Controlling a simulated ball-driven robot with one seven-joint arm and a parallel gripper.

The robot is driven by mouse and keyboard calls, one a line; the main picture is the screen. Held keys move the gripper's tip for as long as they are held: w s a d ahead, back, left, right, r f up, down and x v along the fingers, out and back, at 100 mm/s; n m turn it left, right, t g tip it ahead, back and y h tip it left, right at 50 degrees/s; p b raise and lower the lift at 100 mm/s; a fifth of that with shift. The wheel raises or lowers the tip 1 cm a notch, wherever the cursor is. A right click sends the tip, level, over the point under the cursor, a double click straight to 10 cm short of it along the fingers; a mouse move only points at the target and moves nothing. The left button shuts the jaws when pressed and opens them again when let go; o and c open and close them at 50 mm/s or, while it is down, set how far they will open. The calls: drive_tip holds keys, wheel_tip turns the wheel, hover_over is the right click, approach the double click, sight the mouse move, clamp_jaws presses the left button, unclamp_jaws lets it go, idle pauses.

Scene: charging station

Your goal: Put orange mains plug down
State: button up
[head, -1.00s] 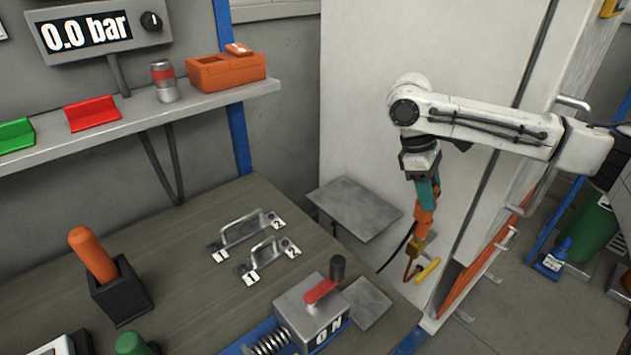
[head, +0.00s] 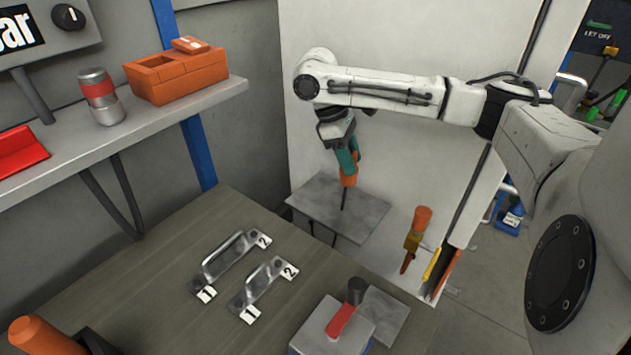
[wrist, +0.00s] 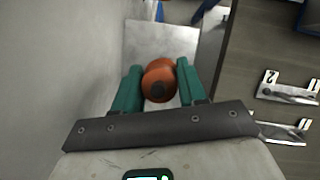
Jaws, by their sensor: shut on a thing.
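My gripper (head: 349,165), with teal fingers, is shut on the orange mains plug (head: 348,180). The plug hangs down in the head view, with a thin dark part below it, in front of or over a grey metal plate (head: 320,208). I cannot tell for sure whether it touches the plate. In the wrist view, the plug's rounded orange end (wrist: 159,80) with a dark centre sits between the two teal fingers. The plate (wrist: 150,40) lies beyond it.
Another orange-handled thing (head: 421,220) with a brassy body stands right of the plate, by the white cabinet (head: 420,165). A yellow bar (head: 432,264) is beside it. The workbench (head: 150,270) with metal handles (head: 230,255) lies left. A shelf (head: 150,120) is above.

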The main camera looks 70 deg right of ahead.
drive_tip(key=shift+w+d+f+b, duration=0.15)
drive_tip(key=shift+w+d+f, duration=0.4)
drive_tip(key=shift+w+f, duration=1.2)
drive_tip(key=shift+w+d+f+b, duration=0.1)
drive_tip(key=shift+w+d+f, duration=0.45)
drive_tip(key=shift+w+f, duration=1.1)
drive_tip(key=shift+w+d+f+b, duration=0.15)
drive_tip(key=shift+w+d+f, duration=0.4)
drive_tip(key=shift+w+f, duration=1.2)
drive_tip(key=shift+s+f, duration=0.55)
drive_tip(key=shift+f, duration=0.1)
drive_tip(key=o, duration=1.1)
drive_tip(key=v, duration=0.7)
drive_tip(key=shift+r, duration=0.45)
drive_tip(key=shift+w, duration=0.1)
